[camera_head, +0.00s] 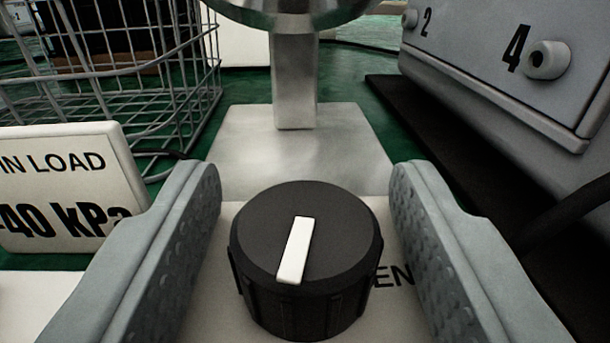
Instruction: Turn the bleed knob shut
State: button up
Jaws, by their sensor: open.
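The bleed knob (345,235) is a round black knob with ribbed sides and a white pointer bar on its top. The bar points away from me and leans slightly to the right. The knob stands on a pale plate (215,290) with dark lettering, of which "EN" shows at its right; the rest is hidden. My gripper (305,195) is open, with one grey textured finger on each side of the knob.
Behind the knob a metal post (295,85) rises from a metal base plate (340,150). A wire basket (150,90) and a sign (70,185) reading "40 kPa" stand at left. A grey box (490,65) with numbers 2 and 4 stands at right. A dark cable (575,205) runs at right.

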jog(key=c, duration=1)
jog(key=shift+o, duration=0.3)
jog(key=shift+d+n+y, duration=0.1)
jog(key=shift+n+y, duration=0.6)
jog(key=shift+y, duration=0.4)
jog(key=shift+r+n+y, duration=0.1)
jog(key=shift+n+y, duration=0.5)
jog(key=shift+y, duration=0.7)
jog(key=o, duration=0.9)
jog(key=shift+o, duration=0.2)
